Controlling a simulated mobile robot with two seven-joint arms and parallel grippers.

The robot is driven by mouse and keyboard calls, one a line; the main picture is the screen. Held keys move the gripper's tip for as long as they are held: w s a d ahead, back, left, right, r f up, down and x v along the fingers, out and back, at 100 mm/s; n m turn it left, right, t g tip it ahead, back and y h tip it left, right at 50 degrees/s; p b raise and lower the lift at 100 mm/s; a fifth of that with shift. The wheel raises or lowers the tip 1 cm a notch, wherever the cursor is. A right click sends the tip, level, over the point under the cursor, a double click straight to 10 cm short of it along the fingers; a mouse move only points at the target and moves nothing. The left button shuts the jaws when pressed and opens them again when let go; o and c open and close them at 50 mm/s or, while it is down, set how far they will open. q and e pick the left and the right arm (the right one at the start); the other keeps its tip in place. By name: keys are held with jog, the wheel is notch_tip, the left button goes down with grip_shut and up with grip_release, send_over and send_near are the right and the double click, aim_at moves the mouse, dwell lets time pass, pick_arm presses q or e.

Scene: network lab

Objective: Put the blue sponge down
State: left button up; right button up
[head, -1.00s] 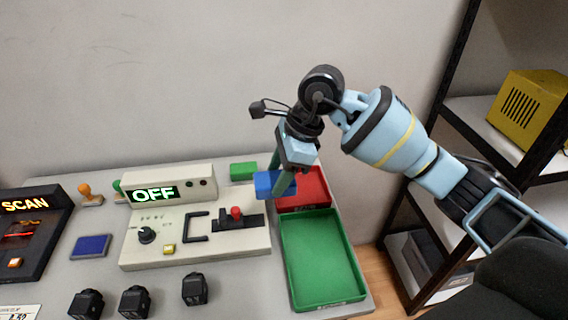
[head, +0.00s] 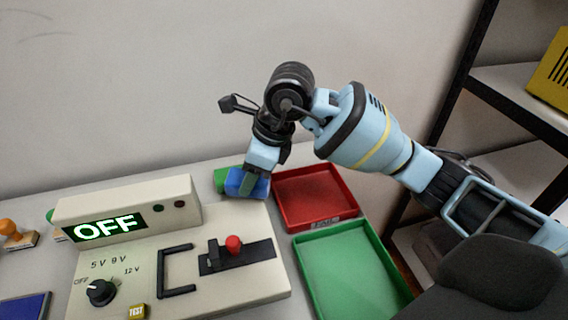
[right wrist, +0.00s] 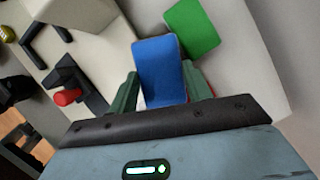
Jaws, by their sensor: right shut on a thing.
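My right gripper (head: 248,188) is shut on the blue sponge (head: 233,182), with a green finger on either side of it. In the right wrist view the sponge (right wrist: 160,68) sticks out beyond the fingertips (right wrist: 160,92). The sponge is behind the right end of the beige panel box, left of the red tray, and partly covers a green block (head: 221,176) in the head view. The green block (right wrist: 192,27) lies close by the sponge's end in the right wrist view. I cannot tell whether the sponge touches the table. My left gripper is not in view.
The red tray (head: 341,211) and green tray (head: 315,233) look empty. The beige panel box (head: 225,278) with a red-knobbed lever (head: 233,243) stands in front of the sponge. A dark shelf rack (head: 510,93) is at the right. Bare table (head: 190,169) lies behind the box.

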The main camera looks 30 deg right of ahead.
jog(key=shift+w+d, duration=0.1)
jog(key=shift+d, duration=0.2)
jog(key=w+d, duration=0.2)
jog(key=d, duration=0.2)
jog(key=w+d+f, duration=0.1)
jog(key=w+d, duration=0.2)
jog(key=d, duration=0.2)
jog(key=w+d, duration=0.2)
jog(key=d, duration=0.2)
jog(key=shift+w+d+f, duration=0.15)
jog(key=shift+w, duration=0.15)
jog(key=shift+f+b, duration=0.3)
jog(key=shift+f, duration=1.5)
jog(key=shift+f, duration=0.15)
jog(key=o, duration=0.9)
jog(key=shift+o, duration=0.2)
jog(key=p+v, duration=0.1)
jog(key=v, duration=1.1)
jog(key=shift+r, duration=0.2)
